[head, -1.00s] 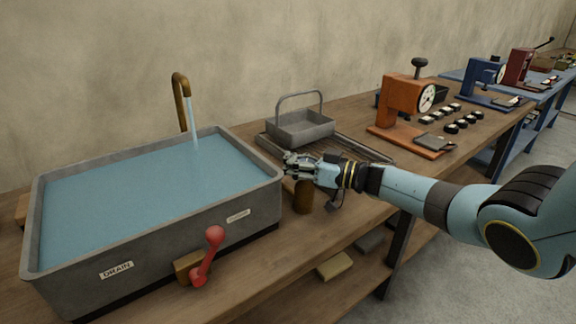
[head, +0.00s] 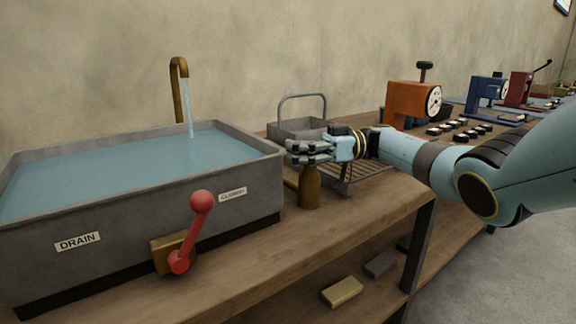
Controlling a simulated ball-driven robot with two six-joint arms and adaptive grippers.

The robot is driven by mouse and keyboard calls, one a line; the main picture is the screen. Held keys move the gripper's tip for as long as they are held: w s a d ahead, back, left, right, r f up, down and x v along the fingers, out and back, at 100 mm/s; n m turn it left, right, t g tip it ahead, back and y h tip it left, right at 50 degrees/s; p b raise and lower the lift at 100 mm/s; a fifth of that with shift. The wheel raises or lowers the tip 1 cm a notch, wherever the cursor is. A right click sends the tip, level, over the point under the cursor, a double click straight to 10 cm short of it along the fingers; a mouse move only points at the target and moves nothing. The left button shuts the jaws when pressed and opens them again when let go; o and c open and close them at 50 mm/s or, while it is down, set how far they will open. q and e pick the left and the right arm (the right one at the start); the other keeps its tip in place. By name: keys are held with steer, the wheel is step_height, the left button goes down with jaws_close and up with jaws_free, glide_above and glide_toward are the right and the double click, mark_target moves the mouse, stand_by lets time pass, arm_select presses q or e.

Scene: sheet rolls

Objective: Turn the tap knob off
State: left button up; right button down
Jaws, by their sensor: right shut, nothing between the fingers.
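A brass tap spout (head: 179,90) rises behind the grey sink tank (head: 120,252), and a stream of water (head: 189,110) runs from it into the tank. A brown upright post (head: 309,188) stands by the tank's right end. It may be the tap knob, but its top is hidden behind my right gripper. My right gripper (head: 289,152) is shut and empty, just above this post and close to the tank's right rim. I cannot tell whether it touches the post. My left gripper is not in view.
A red drain lever (head: 196,222) sticks out from the tank's front, between the DRAIN and CLOSED labels. A grey handled basket (head: 295,126) stands behind my gripper. An orange press (head: 410,102) stands farther right on the wooden bench (head: 375,212).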

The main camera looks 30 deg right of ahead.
steer(key=shift+d, duration=0.3)
steer(key=shift+r, duration=0.2)
steer(key=c, duration=1.7)
jaws_free()
steer(key=shift+d, duration=0.3)
steer(key=o, duration=0.7)
steer(key=shift+a+f, duration=0.1)
steer(key=shift+f, duration=0.05)
steer(key=shift+a, duration=0.1)
step_height(320, 180, up, 10)
